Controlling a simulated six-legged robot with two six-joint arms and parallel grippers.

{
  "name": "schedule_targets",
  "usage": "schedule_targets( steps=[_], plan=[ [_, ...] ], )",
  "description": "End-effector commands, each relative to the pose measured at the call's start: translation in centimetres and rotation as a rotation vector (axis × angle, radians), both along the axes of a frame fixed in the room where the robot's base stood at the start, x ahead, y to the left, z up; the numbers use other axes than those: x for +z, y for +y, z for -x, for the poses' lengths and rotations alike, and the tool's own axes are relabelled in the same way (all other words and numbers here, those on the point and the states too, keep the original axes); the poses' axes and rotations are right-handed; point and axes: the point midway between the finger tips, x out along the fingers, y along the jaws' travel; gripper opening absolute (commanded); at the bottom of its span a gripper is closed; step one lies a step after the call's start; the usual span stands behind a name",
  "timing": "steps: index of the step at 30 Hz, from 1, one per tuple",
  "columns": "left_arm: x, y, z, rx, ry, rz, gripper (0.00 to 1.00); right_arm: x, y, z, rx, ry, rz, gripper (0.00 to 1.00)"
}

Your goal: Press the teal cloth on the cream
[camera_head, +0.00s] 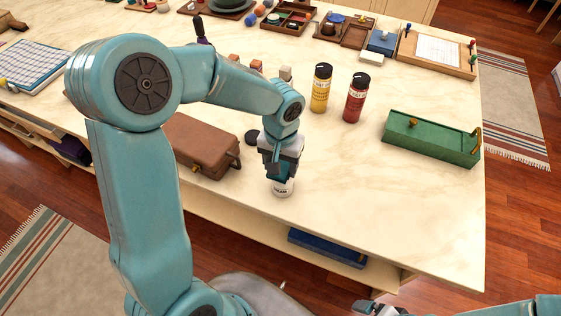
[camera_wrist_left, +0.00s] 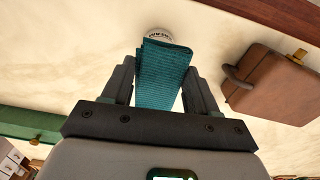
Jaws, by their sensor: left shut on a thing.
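My left gripper (camera_head: 281,168) is shut on the teal cloth (camera_wrist_left: 162,75), a ribbed, folded piece that hangs between the fingers and past their tips. The cream (camera_head: 283,188) is a small white round pot with dark lettering, standing on the table near its front edge. The cloth's far end is at the pot, which also shows in the left wrist view (camera_wrist_left: 158,33), partly hidden behind the cloth. Whether they touch I cannot tell. My right gripper (camera_head: 376,308) is at the bottom edge of the head view, partly cut off and away from the table top.
A small dark round lid (camera_head: 251,138) lies behind the pot. A brown case (camera_head: 200,146) stands left of my left gripper. A yellow bottle (camera_head: 321,90), a red bottle (camera_head: 355,98) and a green box (camera_head: 430,138) stand to the right. The front right table top is clear.

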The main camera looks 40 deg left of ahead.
Motion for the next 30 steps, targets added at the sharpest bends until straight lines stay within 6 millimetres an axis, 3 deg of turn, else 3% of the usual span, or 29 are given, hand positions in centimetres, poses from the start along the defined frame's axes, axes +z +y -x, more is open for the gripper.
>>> schedule_targets(
  steps=[30],
  plan=[
    [-0.73, -0.03, -0.01, 0.0, 0.0, 0.0, 0.34, -0.7, 0.0, 0.0, 0.0, 0.0, 0.0, 0.98]
  ],
)
